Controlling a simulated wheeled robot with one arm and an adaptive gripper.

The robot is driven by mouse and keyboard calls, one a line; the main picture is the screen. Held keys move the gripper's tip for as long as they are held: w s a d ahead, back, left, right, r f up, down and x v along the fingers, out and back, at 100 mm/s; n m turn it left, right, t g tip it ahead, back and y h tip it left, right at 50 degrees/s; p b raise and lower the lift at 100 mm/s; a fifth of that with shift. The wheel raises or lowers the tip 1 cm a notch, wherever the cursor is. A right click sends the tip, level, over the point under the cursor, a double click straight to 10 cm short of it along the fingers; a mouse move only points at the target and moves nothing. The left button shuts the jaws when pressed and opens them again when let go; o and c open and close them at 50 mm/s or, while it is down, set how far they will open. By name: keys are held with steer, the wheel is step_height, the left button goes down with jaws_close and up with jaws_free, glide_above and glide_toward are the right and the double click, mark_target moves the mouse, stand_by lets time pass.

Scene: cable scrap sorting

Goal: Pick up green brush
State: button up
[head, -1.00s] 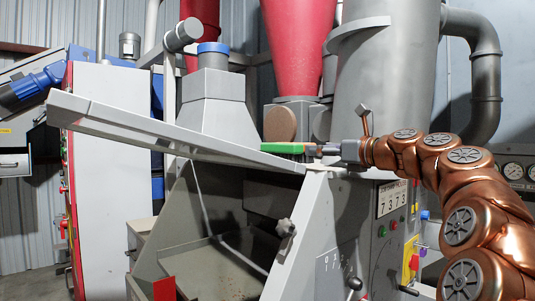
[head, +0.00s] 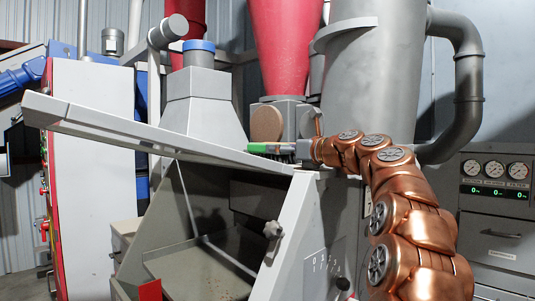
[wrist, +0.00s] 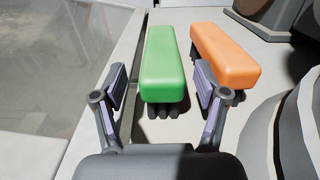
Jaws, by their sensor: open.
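The green brush (wrist: 163,62) lies on the grey machine top, its dark bristles showing at the near end in the wrist view. My gripper (wrist: 160,82) is open, with one finger on each side of the brush's near end. In the head view the green brush (head: 256,147) shows as a small green strip just left of my gripper (head: 291,150).
An orange brush (wrist: 224,55) lies just right of the green one, close to my right finger. A grey ledge edge (wrist: 105,85) runs along the left. A round grey part (wrist: 300,115) stands at the right. A grey hopper (head: 204,105) rises behind in the head view.

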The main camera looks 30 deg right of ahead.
mark_target(257, 149)
steer(key=shift+x, duration=1.55)
steer(key=shift+d, duration=0.15)
steer(key=c, duration=1.3)
